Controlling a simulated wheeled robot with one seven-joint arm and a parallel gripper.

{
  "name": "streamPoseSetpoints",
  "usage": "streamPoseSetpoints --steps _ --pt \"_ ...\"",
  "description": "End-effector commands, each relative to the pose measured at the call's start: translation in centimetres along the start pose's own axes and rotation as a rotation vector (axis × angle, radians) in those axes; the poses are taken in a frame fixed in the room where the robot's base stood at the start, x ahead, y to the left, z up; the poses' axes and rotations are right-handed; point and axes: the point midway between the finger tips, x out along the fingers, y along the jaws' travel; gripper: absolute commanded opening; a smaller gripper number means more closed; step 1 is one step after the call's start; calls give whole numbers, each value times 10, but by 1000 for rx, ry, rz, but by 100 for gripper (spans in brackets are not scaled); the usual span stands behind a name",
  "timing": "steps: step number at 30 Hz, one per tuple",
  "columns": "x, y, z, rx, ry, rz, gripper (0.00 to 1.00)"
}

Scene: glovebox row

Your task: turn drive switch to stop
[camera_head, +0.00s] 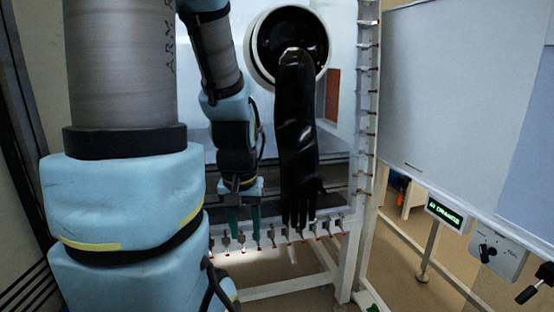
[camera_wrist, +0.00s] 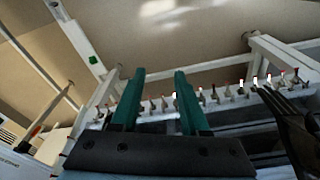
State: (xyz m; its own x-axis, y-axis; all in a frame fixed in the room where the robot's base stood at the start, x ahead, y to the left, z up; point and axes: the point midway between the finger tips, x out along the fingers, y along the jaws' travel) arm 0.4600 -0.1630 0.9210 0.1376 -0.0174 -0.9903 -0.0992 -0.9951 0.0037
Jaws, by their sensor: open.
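A white switch box (camera_head: 498,254) with a black rotary knob (camera_head: 487,252) and small dark lettering is at the lower right of the head view. It may be the drive switch; the lettering is too small to read. My gripper (camera_head: 244,230) hangs fingers-down left of the black glove, far to the left of this box. In the wrist view my gripper (camera_wrist: 160,74) shows two teal fingers spread apart with nothing between them. I cannot make out the knob in the wrist view.
A black glove (camera_head: 297,140) hangs from a round port. A white frame with clamps (camera_head: 365,110) runs beside and below it. A green-lit display (camera_head: 444,212) on a post and a black handle (camera_head: 535,284) flank the box. Floor shows between the frame and the display.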

Motion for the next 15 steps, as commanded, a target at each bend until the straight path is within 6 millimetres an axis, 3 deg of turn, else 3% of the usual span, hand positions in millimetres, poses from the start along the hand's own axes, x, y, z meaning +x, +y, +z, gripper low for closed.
streamPoseSetpoints --steps 1,5,12,15 --pt "-13 0 -2 0 0 0 45" --pt "-17 0 -2 0 0 0 45" --pt "-14 0 -3 2 2 0 45" --pt "-2 5 -9 12 30 -1 45"
